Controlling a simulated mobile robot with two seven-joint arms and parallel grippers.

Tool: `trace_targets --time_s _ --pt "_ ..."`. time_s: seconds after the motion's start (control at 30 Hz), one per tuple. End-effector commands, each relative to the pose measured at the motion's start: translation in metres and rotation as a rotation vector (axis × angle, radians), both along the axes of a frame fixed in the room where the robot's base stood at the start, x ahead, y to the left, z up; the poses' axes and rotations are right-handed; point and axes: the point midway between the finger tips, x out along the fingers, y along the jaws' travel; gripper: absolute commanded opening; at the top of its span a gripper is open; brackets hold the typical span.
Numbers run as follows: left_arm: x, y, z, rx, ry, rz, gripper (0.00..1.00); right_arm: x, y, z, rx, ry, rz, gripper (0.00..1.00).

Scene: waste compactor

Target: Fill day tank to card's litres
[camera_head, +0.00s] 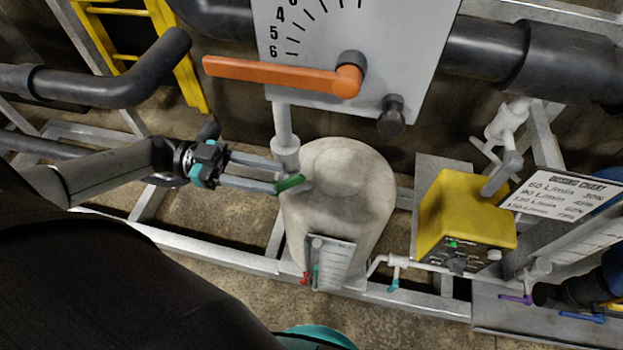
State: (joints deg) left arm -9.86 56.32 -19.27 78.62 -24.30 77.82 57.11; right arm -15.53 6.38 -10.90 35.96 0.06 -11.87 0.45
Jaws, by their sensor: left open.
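The pale cylindrical tank (345,205) stands upright at the centre, with a small marked plate (333,265) low on its front, too small to read. My left gripper (287,175) comes in from the left, open, with its fingers at the tank's upper left, beside the pipe (284,130). A green piece (290,184) shows at the fingertips; I cannot tell whether it is a handle or part of the finger. A white card (565,193) at the right lists L/min values with percentages. My right gripper is not in view.
An orange lever (285,75) crosses a grey scale panel (360,30) above. A yellow control box (465,215) with a green light stands right of the tank. Small valves with teal (394,285), purple (515,299) and blue (581,317) handles sit low. A yellow ladder (185,60) stands behind left.

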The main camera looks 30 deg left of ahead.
Motion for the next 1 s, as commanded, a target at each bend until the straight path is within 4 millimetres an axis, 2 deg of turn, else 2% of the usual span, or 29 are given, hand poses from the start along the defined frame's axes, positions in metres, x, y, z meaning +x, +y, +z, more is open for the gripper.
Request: trace_targets --time_s 0.03,0.2,0.4,0.57,0.83,1.0 --pt "0.002 -0.012 0.002 -0.003 -0.003 -0.002 0.44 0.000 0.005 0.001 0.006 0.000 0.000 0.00" --pt "0.011 -0.046 0.001 -0.004 -0.003 -0.001 0.44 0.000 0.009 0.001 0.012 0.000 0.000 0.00" --pt "0.018 -0.072 0.000 -0.001 -0.001 0.001 0.44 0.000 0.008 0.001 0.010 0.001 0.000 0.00" --pt "0.020 -0.081 0.000 0.000 -0.002 0.002 0.44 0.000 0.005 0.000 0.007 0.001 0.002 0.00" --pt "0.020 -0.082 0.000 0.001 -0.001 0.002 0.44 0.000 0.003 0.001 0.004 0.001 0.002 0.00" --pt "0.020 -0.081 0.000 0.001 -0.001 0.002 0.25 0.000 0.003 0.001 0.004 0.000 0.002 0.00"
